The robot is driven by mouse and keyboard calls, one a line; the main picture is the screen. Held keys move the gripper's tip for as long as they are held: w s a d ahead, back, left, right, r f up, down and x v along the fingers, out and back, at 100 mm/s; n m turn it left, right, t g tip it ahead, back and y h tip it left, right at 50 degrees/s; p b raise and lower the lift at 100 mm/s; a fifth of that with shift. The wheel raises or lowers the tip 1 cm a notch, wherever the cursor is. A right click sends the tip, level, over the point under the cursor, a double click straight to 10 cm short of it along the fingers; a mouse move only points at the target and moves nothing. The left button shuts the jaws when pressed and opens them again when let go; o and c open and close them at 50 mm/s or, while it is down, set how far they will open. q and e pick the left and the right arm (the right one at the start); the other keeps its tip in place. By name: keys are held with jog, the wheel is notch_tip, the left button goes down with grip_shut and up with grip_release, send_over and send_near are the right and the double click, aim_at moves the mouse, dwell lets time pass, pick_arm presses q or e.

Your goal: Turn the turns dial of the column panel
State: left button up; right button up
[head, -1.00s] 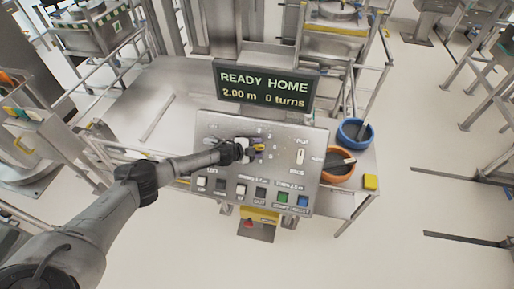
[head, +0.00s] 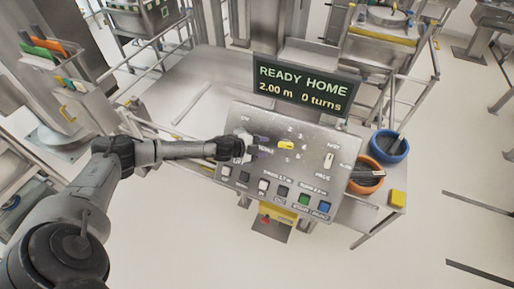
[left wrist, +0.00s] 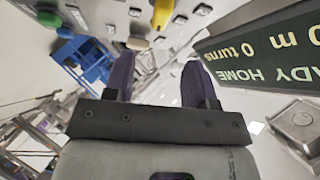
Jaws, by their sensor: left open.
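The column panel (head: 240,128) is a tilted grey metal plate with labelled controls. The yellow dial (head: 286,145) sits near its upper middle with marks around it; it also shows at the top of the left wrist view (left wrist: 162,14). My left gripper (head: 265,147) is just left of the dial, its dark purple fingers toward it. In the left wrist view the gripper (left wrist: 160,72) is open, with nothing between its fingers and the dial beyond the tips. The display (head: 305,87) reads "READY HOME 2.00 m 0 turns". My right gripper is not in view.
A white switch (head: 329,161) is on the panel's right side. Push buttons, including green (head: 304,199) and blue (head: 324,207), line the lower edge.

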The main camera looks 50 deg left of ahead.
pick_arm(q)
jog(key=shift+v, duration=1.15)
